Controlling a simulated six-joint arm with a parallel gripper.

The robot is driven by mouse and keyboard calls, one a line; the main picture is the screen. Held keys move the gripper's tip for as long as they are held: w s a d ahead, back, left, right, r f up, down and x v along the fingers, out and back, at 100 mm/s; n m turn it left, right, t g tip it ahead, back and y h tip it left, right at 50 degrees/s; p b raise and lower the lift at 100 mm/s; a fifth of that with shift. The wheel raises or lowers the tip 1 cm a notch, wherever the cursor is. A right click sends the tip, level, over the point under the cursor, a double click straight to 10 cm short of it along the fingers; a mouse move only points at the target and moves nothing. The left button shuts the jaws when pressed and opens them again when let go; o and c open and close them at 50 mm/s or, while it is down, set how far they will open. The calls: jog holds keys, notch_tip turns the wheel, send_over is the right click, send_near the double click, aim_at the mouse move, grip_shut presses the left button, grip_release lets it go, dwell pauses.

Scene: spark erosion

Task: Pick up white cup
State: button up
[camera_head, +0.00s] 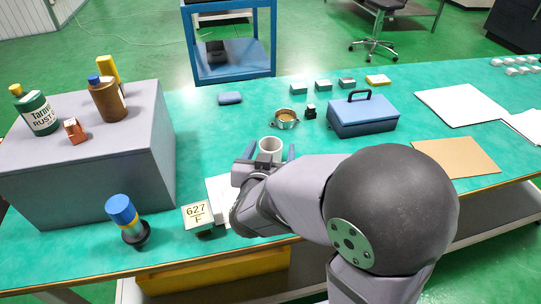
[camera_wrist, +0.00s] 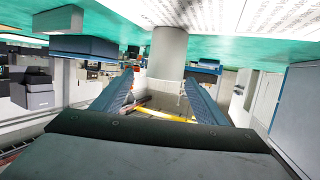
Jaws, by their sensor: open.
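The white cup (camera_head: 270,144) stands upright on the green table, near the middle of the head view. My gripper (camera_head: 267,155) is open and low over the table, with its blue fingers to the left and right of the cup. In the wrist view, which is tilted upside down, the cup (camera_wrist: 168,52) shows as a pale cylinder just beyond the open fingertips (camera_wrist: 159,78), roughly centred between them. I cannot tell whether either finger touches it. The cup's lower part is hidden behind my wrist in the head view.
A brown-filled metal cup (camera_head: 285,118) and a small black item (camera_head: 310,111) stand behind. A blue toolbox (camera_head: 362,115) is at the right. A grey block (camera_head: 90,165) with bottles is at the left. A label box (camera_head: 198,217) and white paper (camera_head: 219,187) lie beside my wrist.

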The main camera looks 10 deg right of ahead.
aim_at(272, 141)
jog(key=shift+f, duration=0.25)
jog(key=shift+x, duration=0.9)
jog(key=shift+a+b+x, duration=0.2)
jog(key=shift+b+x, duration=0.1)
jog(key=shift+x, duration=1.1)
jog(key=shift+a+b+x, duration=0.2)
jog(key=shift+b+x, duration=0.1)
jog(key=shift+x, duration=1.05)
jog(key=shift+w, duration=0.2)
jog(key=shift+c, duration=0.2)
jog(key=shift+r, duration=0.1)
jog(key=c, duration=1.1)
